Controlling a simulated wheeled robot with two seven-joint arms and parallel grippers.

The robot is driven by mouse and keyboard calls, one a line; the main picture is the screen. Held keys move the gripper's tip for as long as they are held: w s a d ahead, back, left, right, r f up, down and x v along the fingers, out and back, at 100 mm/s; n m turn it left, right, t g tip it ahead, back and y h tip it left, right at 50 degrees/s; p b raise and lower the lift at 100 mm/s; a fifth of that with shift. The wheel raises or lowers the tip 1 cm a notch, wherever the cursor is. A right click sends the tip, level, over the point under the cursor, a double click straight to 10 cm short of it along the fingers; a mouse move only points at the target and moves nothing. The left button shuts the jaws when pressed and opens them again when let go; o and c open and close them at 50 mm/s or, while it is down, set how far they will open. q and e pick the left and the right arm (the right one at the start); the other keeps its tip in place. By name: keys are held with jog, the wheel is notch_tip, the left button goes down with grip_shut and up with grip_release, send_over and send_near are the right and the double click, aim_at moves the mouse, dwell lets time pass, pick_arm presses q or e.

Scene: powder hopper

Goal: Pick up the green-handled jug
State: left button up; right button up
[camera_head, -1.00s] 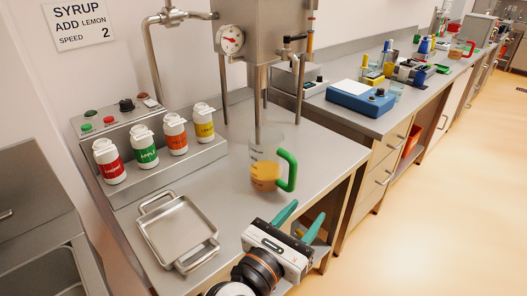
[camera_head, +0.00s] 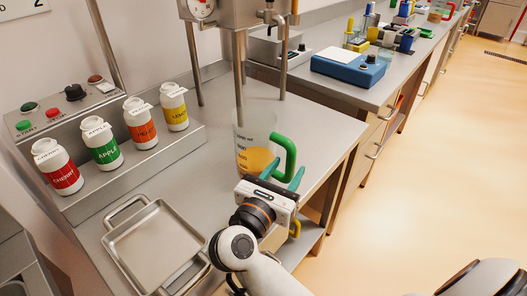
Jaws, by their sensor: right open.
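The green-handled jug (camera_head: 254,145) is clear, with an orange-yellow liquid in its lower part. It stands upright on the steel counter under the hopper's outlet pipe, its green handle (camera_head: 289,157) pointing right. My right gripper (camera_head: 284,174) is just in front of the jug's handle side, with its teal fingers spread apart. The fingers overlap the lower part of the handle in the picture; I cannot tell whether they touch it. The gripper body hides the jug's base. My left gripper is not in view.
Bottles labelled cherry (camera_head: 58,167), apple (camera_head: 101,142), orange (camera_head: 139,122) and lemon (camera_head: 173,106) stand on a ledge at left. A steel tray (camera_head: 112,243) lies on the counter in front. The hopper's legs stand around the jug's back. A blue scale (camera_head: 347,71) sits on the right bench.

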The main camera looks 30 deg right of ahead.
aim_at(295, 156)
jog(key=p+x, duration=0.1)
jog(key=x, duration=0.5)
jog(key=shift+w+a+f, duration=0.1)
jog(key=shift+a+f, duration=0.05)
jog(key=shift+a, duration=0.1)
grip_shut()
